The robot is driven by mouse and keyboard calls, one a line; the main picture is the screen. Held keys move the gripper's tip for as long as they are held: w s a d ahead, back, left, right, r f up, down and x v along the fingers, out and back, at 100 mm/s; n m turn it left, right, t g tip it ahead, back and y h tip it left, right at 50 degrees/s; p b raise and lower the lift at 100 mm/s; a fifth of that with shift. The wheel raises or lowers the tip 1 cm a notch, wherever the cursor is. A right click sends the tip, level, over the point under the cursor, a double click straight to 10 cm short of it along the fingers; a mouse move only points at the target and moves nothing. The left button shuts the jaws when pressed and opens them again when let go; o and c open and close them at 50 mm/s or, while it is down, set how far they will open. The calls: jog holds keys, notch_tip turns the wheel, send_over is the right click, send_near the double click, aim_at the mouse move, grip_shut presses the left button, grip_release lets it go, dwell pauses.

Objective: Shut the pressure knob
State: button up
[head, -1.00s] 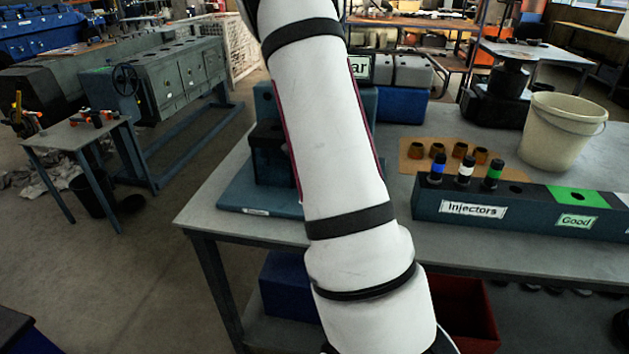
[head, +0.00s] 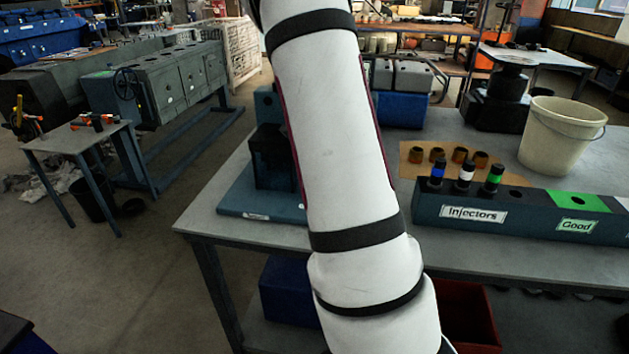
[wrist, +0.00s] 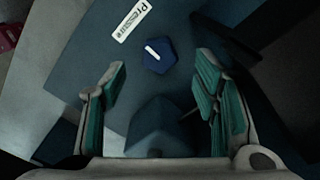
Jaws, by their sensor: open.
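The pressure knob (wrist: 158,56) is a dark blue, many-sided knob with a white pointer line. It sits on a blue base plate in the wrist view, beside a white label (wrist: 131,21) that appears to read "Pressure". My gripper (wrist: 160,85) is open, with its green-padded fingers spread to the left and right. The knob lies beyond the fingertips, roughly centred between them and apart from both. In the head view, my white arm hides the knob and my gripper. The blue base plate (head: 240,200) shows to the left of my arm there.
A dark blue block (wrist: 160,125) stands between my fingers in the lower wrist view. On the workbench, an injector rack (head: 460,212) holds blue, white and green-banded injectors. A cream bucket (head: 560,135) and a board with brass cups (head: 437,154) stand behind it.

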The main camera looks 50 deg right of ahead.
notch_tip(320, 180, up, 6)
dwell(0.4)
jog(key=shift+r, duration=0.1)
